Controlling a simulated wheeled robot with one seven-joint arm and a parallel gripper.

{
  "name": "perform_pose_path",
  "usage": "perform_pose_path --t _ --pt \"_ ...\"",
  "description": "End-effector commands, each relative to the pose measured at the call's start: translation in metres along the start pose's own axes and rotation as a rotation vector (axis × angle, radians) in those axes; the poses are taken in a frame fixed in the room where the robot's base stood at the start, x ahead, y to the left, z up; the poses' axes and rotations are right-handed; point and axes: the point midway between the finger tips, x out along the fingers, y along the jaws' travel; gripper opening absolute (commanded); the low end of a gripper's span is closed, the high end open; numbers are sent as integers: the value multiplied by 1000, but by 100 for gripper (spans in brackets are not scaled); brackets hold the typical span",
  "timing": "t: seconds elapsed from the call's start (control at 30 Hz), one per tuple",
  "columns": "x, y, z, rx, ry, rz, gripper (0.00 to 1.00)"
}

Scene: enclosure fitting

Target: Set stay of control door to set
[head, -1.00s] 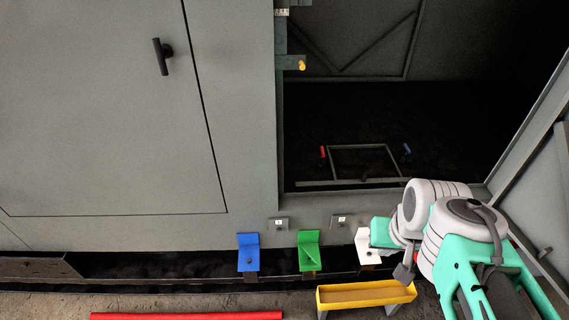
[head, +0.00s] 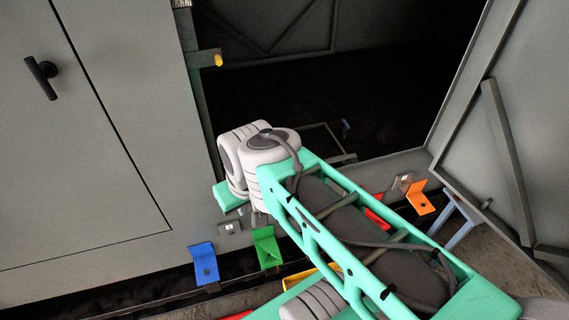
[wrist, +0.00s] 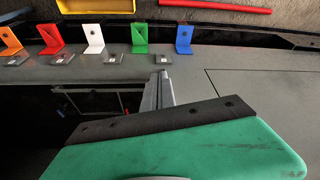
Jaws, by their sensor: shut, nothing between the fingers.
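An open grey door (head: 470,110) stands at the right of the head view. A grey bar (head: 506,160) lies slanted along its inner face; it may be the stay, but no label confirms this. A closed grey door (head: 80,150) with a dark handle (head: 41,77) is at the left. A yellow-tipped peg (head: 217,60) projects from the frame post beside the dark opening. In the wrist view, my gripper (wrist: 162,80) is shut and empty, its fingers over the grey front below the opening.
Blue (head: 204,264), green (head: 267,248), red (head: 378,212) and orange (head: 424,198) tabs line the lower front. A white tab (wrist: 92,36) shows in the wrist view. A blue-grey trestle (head: 456,217) stands by the open door. A yellow tray (head: 312,275) is partly behind my arm.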

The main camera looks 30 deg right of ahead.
Motion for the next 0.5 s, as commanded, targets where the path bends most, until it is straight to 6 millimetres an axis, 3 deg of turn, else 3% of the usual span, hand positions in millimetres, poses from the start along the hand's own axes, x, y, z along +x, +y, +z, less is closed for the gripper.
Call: perform_pose_path --t 0.13,0.23,0.37,0.4,0.5 --pt "23 16 -38 34 -2 9 0" --pt "58 51 -88 80 -2 22 0" --pt "122 125 -151 149 4 41 0" --pt "145 151 -166 169 7 47 0" --pt "200 214 -189 212 13 61 0"
